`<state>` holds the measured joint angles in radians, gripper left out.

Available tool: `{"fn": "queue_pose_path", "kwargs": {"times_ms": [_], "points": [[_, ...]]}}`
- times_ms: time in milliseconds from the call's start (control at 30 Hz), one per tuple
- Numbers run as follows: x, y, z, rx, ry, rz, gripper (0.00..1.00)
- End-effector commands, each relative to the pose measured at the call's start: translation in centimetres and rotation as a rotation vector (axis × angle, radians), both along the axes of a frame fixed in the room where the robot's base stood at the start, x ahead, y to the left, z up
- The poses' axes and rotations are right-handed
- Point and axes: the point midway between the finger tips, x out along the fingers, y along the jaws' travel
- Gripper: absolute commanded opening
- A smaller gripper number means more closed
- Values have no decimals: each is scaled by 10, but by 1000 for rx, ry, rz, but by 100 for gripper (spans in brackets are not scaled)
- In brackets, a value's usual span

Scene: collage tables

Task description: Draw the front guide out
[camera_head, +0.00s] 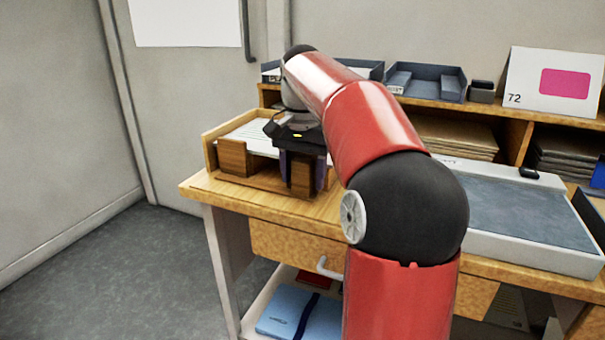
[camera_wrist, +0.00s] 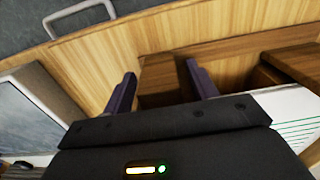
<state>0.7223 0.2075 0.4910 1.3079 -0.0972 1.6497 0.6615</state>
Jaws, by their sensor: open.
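A wooden tray (camera_head: 211,156) holding white paper (camera_head: 262,133) stands at the left end of the table. A brown wooden block (camera_head: 303,172), seemingly the front guide, stands at its front right. A similar block (camera_head: 234,157) stands at the front left. My gripper (camera_head: 302,178) is open and points down, its purple fingers on either side of the right block. In the wrist view, this block (camera_wrist: 160,85) lies between the fingers of my gripper (camera_wrist: 160,70), with a gap visible at least by the right finger. Contact on the left finger is hard to tell.
The table's front edge and a drawer with a metal handle (camera_head: 328,268) lie below the tray. A grey-topped board (camera_head: 520,212) is at right. A shelf with grey trays (camera_head: 428,82) and a card marked 72 (camera_head: 520,70) stands behind. My arm hides the table's middle.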

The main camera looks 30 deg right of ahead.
Motion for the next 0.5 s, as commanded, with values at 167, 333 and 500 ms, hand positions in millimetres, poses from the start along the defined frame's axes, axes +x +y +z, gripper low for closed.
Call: {"fn": "queue_pose_path", "kwargs": {"times_ms": [167, 333, 500], "points": [[0, 0, 0, 0, 0, 0, 45], [0, 0, 0, 0, 0, 0, 23], [0, 0, 0, 0, 0, 0, 1]]}}
